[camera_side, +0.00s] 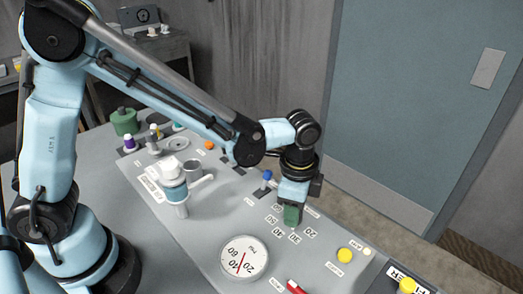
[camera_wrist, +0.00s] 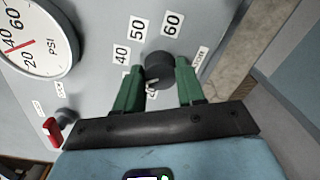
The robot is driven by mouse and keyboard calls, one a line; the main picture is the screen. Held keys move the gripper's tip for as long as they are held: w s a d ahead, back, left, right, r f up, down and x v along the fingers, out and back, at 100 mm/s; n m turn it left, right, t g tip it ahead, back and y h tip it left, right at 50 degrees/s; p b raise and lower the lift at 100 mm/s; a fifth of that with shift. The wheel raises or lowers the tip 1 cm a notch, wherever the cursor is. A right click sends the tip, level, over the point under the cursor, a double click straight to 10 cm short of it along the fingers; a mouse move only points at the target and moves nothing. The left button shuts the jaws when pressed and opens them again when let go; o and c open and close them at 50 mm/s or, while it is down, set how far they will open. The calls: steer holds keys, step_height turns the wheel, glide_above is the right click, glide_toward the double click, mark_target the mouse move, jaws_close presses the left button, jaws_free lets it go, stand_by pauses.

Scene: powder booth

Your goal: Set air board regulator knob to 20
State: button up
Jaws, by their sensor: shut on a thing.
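The black regulator knob (camera_wrist: 158,68) sits on the grey panel, in the middle of the wrist view. My gripper (camera_wrist: 163,76) has its green fingers on both sides of the knob and is shut on it. In the side view my gripper (camera_side: 291,215) points down at the labels and hides the knob. The gauge also shows in the side view (camera_side: 262,245).
A red handle (camera_wrist: 52,131) is left of my gripper in the wrist view. In the side view, a blue-topped fitting (camera_side: 267,175) stands behind my gripper, and a yellow button (camera_side: 345,255) lies to its right. A white-and-blue unit (camera_side: 173,185) stands further left on the panel.

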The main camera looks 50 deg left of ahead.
steer(key=n, duration=0.5)
steer(key=shift+n, duration=0.3)
steer(key=n, duration=0.4)
steer(key=shift+n, duration=0.4)
steer(key=o, duration=1)
steer(key=shift+o, duration=0.2)
steer(key=shift+r, duration=0.1)
step_height(320, 180, up, 12)
steer(key=shift+d, duration=0.3)
steer(key=shift+a, duration=0.1)
steer(key=s+a+n+t, duration=0.1)
steer(key=s+a+t, duration=0.2)
steer(key=a, duration=0.5)
steer(key=s+a+f+n+t, duration=0.1)
steer(key=s+a+t, duration=0.2)
steer(key=a, duration=0.5)
steer(key=shift+s+a+f+t, duration=0.2)
steer(key=shift+s+t, duration=0.2)
steer(key=shift+s, duration=0.35)
